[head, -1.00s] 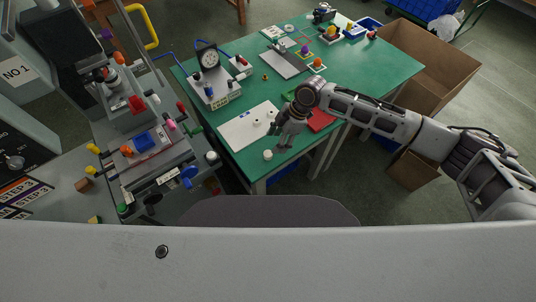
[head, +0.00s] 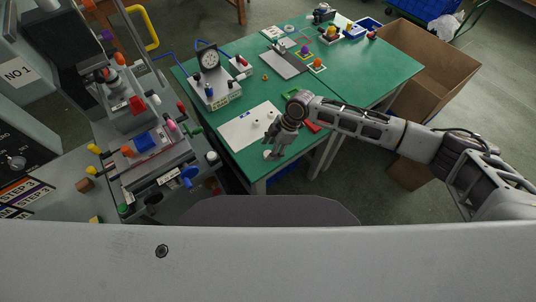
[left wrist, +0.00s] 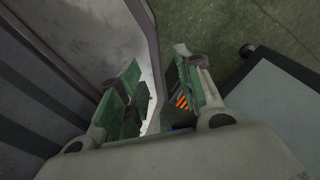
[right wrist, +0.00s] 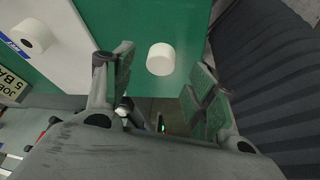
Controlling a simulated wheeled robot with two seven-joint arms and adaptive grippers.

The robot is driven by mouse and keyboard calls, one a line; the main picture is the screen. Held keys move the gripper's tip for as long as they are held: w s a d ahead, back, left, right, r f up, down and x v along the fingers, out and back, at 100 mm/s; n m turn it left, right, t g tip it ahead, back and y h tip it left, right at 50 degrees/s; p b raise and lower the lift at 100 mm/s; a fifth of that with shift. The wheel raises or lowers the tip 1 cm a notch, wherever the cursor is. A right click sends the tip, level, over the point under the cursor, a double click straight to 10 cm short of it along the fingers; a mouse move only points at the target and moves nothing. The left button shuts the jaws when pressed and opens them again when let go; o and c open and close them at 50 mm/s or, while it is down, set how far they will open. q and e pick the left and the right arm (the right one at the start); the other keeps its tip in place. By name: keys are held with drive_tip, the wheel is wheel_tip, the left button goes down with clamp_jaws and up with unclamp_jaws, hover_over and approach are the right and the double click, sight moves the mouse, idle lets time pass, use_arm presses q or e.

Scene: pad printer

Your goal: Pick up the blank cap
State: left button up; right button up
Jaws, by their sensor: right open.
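The white blank cap (right wrist: 160,58) stands on the green table near its front edge. In the head view the cap (head: 267,155) is partly covered by my right gripper (head: 273,151), which is directly over it. In the right wrist view the open right gripper (right wrist: 160,88) has its fingers spread, with the cap beyond and between them, not gripped. My left gripper (left wrist: 158,88) shows only in its own wrist view, open and empty, away from the table.
A white sheet (head: 241,132) with white caps (head: 256,122) lies beside the gripper. A gauge device (head: 208,60) stands behind. The pad printer (head: 150,140) is at the left. A cardboard box (head: 425,60) stands beyond the table's right side.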

drive_tip(key=shift+x, duration=1)
use_arm(q)
drive_tip(key=shift+s+d+r, duration=0.1)
drive_tip(key=shift+d, duration=0.6)
use_arm(e)
drive_tip(key=shift+a+f, duration=0.15)
drive_tip(key=shift+f, duration=0.25)
use_arm(q)
drive_tip(key=shift+a, duration=0.15)
